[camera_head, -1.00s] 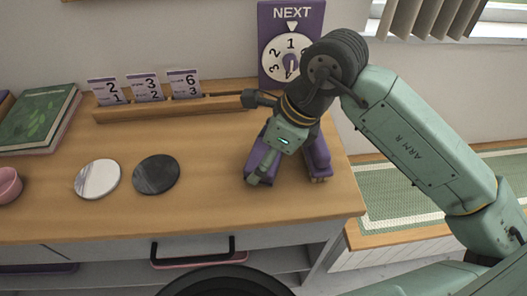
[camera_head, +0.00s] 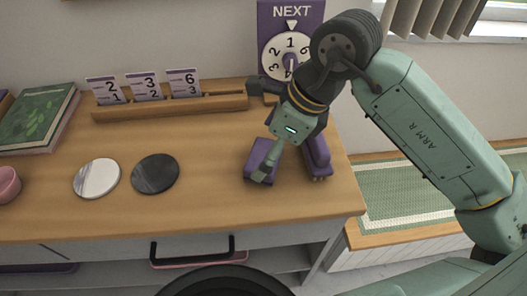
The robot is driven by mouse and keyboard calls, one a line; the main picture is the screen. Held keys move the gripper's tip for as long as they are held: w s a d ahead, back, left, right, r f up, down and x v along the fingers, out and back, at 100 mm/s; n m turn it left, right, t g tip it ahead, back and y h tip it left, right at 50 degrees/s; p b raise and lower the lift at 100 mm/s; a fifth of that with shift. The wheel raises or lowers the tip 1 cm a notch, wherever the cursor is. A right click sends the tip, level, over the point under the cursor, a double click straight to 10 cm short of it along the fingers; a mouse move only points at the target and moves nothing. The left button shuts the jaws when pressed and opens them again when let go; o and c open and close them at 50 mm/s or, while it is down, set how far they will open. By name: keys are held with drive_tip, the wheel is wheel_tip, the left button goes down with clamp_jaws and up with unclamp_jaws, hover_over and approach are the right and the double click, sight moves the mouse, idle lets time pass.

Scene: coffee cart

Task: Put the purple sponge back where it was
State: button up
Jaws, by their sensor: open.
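My gripper (camera_head: 290,176) is over the right part of the wooden counter, pointing down, with its jaws apart. Its left finger reaches down in front of a purple block (camera_head: 256,156). A second purple piece (camera_head: 317,153) lies to the right, beside the other finger. Wood shows between the two purple pieces. My gripper hides part of both, so I cannot tell which is the sponge or whether they are joined. I cannot tell whether the fingers touch them.
A wooden rack (camera_head: 170,107) with number cards and a purple NEXT dial board (camera_head: 290,45) stand behind. A white disc (camera_head: 97,178), a dark disc (camera_head: 156,174), a pink bowl (camera_head: 8,184) and a green book (camera_head: 38,118) are to the left. The counter's front middle is clear.

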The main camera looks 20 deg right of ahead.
drive_tip(key=b+v, duration=0.1)
drive_tip(key=v, duration=0.8)
drive_tip(key=shift+r, duration=0.25)
